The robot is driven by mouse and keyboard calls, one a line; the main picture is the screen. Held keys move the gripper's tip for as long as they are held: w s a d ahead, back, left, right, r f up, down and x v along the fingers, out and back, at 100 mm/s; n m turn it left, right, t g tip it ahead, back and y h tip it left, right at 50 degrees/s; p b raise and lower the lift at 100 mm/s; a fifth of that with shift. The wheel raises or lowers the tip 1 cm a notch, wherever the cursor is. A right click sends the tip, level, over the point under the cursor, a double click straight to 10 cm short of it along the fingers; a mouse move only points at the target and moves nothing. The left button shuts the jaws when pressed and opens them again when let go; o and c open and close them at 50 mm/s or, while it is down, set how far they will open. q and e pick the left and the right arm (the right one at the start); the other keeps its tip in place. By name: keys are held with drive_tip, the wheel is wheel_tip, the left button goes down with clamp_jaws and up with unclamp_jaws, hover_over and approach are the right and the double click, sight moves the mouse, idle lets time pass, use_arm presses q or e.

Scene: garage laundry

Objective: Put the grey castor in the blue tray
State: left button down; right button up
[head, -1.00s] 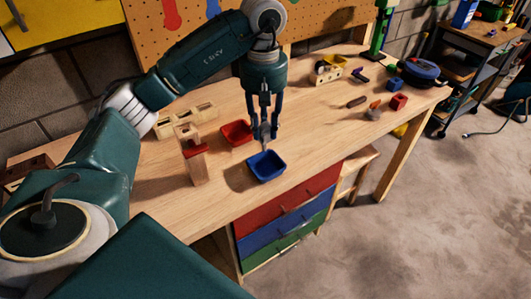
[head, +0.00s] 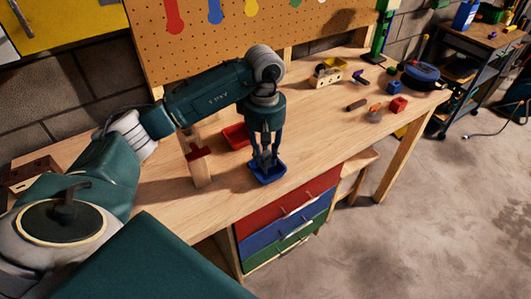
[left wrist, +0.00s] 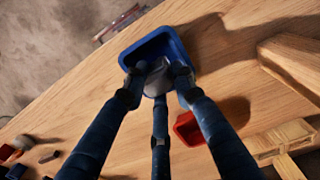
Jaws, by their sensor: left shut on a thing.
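The blue tray (head: 283,174) stands on the workbench near its front edge. My left gripper (head: 265,163) points down into the tray, its fingertips at or just inside the rim. In the left wrist view, the fingers (left wrist: 157,73) are shut on the grey castor (left wrist: 155,82), which is over the opening of the blue tray (left wrist: 128,60). The fingers partly hide the castor, and I cannot tell whether it touches the tray floor. My right gripper is not in view.
A red tray (head: 235,136) sits just behind the blue one. Small parts, including a red block (head: 397,104), lie to the right. The bench between is clear.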

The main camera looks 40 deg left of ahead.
use_arm(q)
drive_tip(key=c, duration=1.4)
unclamp_jaws()
drive_tip(key=shift+f, duration=0.1)
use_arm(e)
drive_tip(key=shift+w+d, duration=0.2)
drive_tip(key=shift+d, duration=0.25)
use_arm(q)
drive_tip(key=shift+r+p, duration=0.35)
drive_tip(key=shift+w+r+b, duration=0.1)
drive_tip(key=shift+r+b, duration=0.25)
drive_tip(key=shift+b, duration=0.05)
wheel_tip(320, 180, up, 5)
drive_tip(key=shift+r+b, duration=0.2)
drive_tip(key=shift+b, duration=0.7)
drive_tip(key=shift+r+p, duration=0.3)
drive_tip(key=shift+r, duration=2.5)
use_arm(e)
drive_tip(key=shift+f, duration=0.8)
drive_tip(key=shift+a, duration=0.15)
